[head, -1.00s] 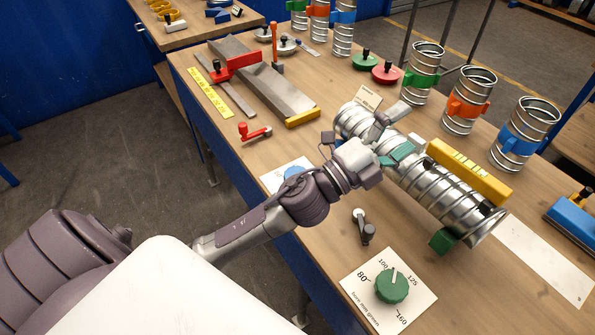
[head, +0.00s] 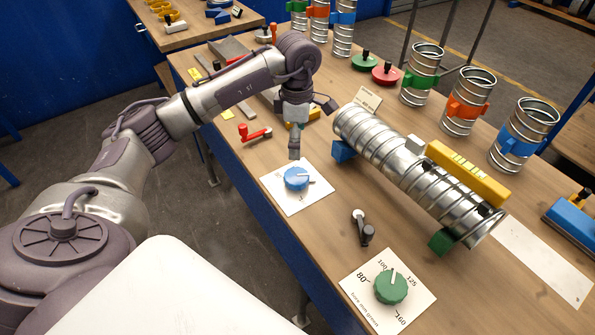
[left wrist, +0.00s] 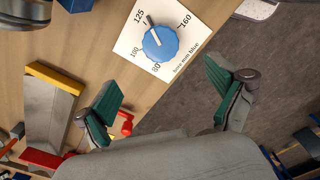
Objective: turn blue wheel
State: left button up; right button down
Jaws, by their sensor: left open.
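The blue wheel (head: 297,178) is a round ridged knob on a white card (head: 313,197) at the near edge of the bench. In the left wrist view the blue wheel (left wrist: 161,44) has a white pointer mark near 125, and its card (left wrist: 124,44) reads 80, 100, 125, 160 and "bore mm blue". My left gripper (head: 295,145) hangs fingers down just above and behind the wheel, apart from it. In the left wrist view its green-padded fingers (left wrist: 164,88) are spread with nothing between them. My right gripper is not in view.
A small black-and-grey crank (head: 363,228) and a green wheel (head: 391,287) lie nearer. A red crank (head: 254,133) lies behind the wheel.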

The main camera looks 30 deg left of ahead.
aim_at(297, 175)
pick_arm(q)
notch_tip(297, 175, down, 12)
jog(key=p, duration=0.3)
jog(key=shift+d, duration=0.1)
jog(key=c, duration=1.1)
jog(key=shift+c, duration=0.2)
